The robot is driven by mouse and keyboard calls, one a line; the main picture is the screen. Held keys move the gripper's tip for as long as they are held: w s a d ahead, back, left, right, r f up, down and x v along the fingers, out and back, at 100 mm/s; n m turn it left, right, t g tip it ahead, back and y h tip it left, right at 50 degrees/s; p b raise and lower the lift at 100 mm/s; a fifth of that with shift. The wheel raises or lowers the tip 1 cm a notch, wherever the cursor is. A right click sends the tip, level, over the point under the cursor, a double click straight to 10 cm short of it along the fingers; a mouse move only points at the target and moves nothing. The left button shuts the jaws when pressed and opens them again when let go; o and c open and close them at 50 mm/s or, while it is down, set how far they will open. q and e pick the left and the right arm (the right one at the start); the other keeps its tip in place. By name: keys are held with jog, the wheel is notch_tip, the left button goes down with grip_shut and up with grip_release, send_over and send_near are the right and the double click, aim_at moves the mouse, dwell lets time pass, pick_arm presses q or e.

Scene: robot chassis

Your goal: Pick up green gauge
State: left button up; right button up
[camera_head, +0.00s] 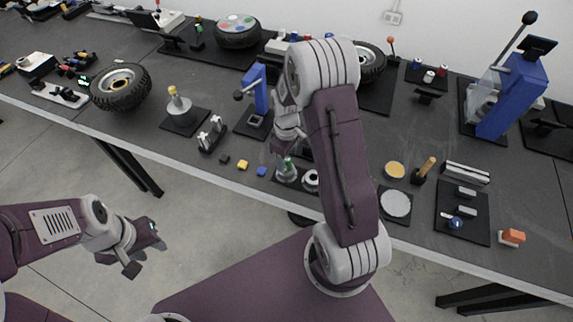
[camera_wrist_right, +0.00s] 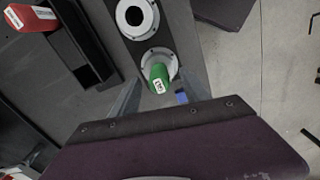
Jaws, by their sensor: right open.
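The green gauge (camera_wrist_right: 158,77) has a white label and stands in a round pale holder (camera_wrist_right: 157,56) in the right wrist view. In the head view the green gauge (camera_head: 287,163) shows just below my right gripper (camera_head: 285,150), near the table's front edge. My right gripper also shows in the right wrist view (camera_wrist_right: 160,92). It is open, with one finger to each side of the green gauge, and I cannot tell whether they touch it. My left gripper (camera_head: 143,250) hangs off the table at the left, and its jaws are unclear.
An empty round holder (camera_wrist_right: 135,16) is beside the gauge's holder. On the table (camera_head: 420,222) are small yellow (camera_head: 242,165) and blue (camera_head: 261,171) blocks and a blue press stand (camera_head: 258,92).

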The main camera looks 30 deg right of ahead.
jog(key=shift+w+f, duration=0.2)
jog(key=shift+f, duration=0.7)
jog(key=shift+s, duration=0.1)
grip_shut()
jog(key=shift+r, duration=0.15)
jog(key=shift+r, duration=0.25)
jog(key=r, duration=0.4)
jog(key=shift+s+d, duration=0.25)
jog(key=s+d+r, duration=0.5)
jog(key=s+r, duration=0.1)
jog(key=s, duration=0.3)
jog(key=shift+s+r, duration=0.2)
jog(key=shift+s, duration=0.2)
